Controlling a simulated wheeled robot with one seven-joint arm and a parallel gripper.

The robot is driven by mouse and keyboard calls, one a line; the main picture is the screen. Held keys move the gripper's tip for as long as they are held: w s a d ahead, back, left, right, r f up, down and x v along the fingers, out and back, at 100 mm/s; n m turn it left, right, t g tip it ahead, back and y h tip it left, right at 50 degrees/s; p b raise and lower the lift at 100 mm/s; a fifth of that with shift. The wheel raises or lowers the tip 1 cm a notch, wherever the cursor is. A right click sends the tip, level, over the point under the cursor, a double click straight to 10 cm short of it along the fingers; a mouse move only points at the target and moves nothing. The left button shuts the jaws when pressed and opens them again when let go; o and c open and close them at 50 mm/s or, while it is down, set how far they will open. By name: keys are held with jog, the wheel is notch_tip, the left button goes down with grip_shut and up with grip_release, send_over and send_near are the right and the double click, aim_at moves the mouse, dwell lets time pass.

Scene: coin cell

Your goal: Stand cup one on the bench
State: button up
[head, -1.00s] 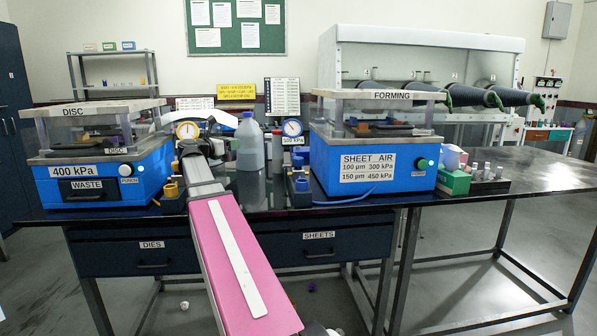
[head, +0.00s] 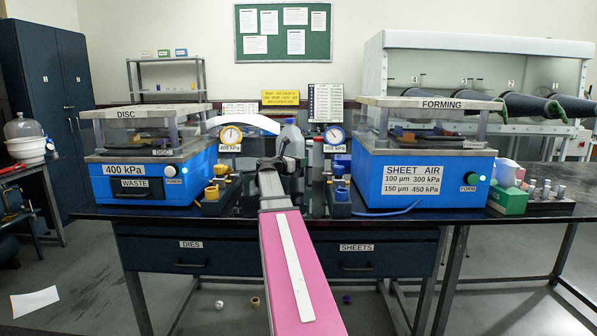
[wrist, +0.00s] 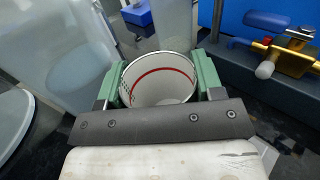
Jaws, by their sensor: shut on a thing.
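In the wrist view my gripper (wrist: 162,76) has its two green fingers shut on a white cup (wrist: 158,92), one on each side of it. The cup's open mouth faces the camera, it looks empty, and a red line runs around its inside. Its base is hidden, so I cannot tell whether it touches the bench. I cannot make out any cup number. In the head view my arm reaches over the front edge of the dark bench (head: 585,190), between the two blue presses. The cup is not clearly visible there.
The disc press (head: 150,170) stands left and the forming press (head: 425,178) right. A translucent bottle (head: 291,142) stands just behind my gripper. Yellow parts (head: 212,192) lie left and a blue hose (head: 385,211) right. A brass valve (wrist: 285,55) is close right in the wrist view.

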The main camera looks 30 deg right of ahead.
jog(key=shift+f, duration=1.9)
jog(key=o, duration=1)
jog(key=shift+f, duration=0.15)
